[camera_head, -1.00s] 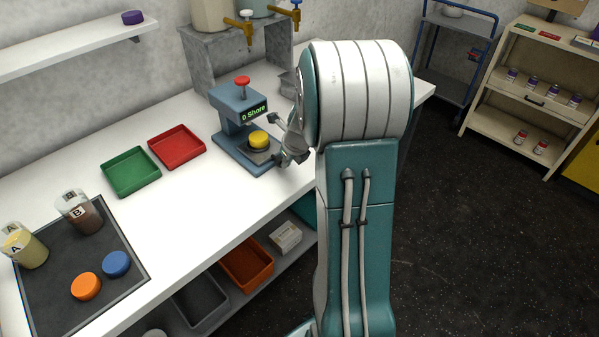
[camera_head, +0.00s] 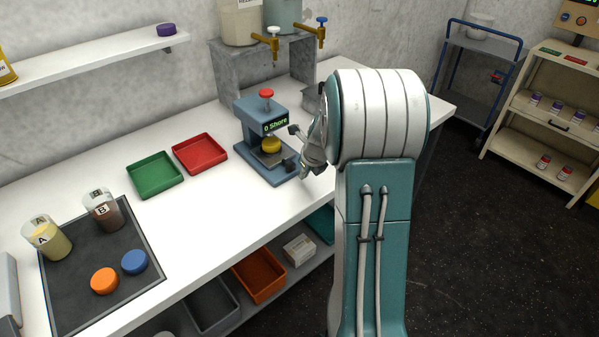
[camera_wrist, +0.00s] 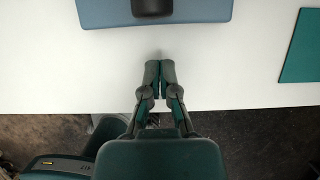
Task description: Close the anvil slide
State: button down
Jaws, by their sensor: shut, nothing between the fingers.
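The blue-grey Shore tester (camera_head: 252,113) stands on the white bench, with a red knob on top and a lit "0 Shore" display. Its anvil slide carries a yellow puck (camera_head: 270,146), which sits in under the tester's head. A dark handle (camera_head: 290,164) shows at the front of the slide; in the wrist view a black block (camera_wrist: 153,7) shows at the top edge on the blue-grey base. My gripper (camera_wrist: 160,66) is shut and empty. Its fingertips are over bare bench just in front of the base, apart from the black block. My arm hides part of the bench beyond.
Red (camera_head: 200,153) and green (camera_head: 154,175) trays lie left of the tester. A dark mat (camera_head: 90,290) holds two beakers and orange and blue pucks. A grey stand (camera_head: 228,75) with taps is behind. Bare bench lies in front of the trays.

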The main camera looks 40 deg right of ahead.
jog(key=r, duration=0.1)
jog(key=s+r, duration=0.1)
jog(key=a+r, duration=0.1)
jog(key=shift+s, duration=0.3)
notch_tip(320, 180, up, 6)
jog(key=s+d, duration=0.2)
jog(key=s+a+r+n, duration=0.4)
jog(key=a+r+n, duration=0.2)
jog(key=a+n, duration=0.35)
jog(key=s+a+r+n+t, duration=0.1)
jog(key=s+a+r+n, duration=0.1)
jog(key=s+a+n, duration=1.4)
jog(key=n, duration=0.9)
jog(key=shift+s+a+r, duration=0.15)
jog(key=shift+a+r, duration=0.05)
jog(key=shift+r, duration=0.2)
jog(key=shift+n, duration=0.25)
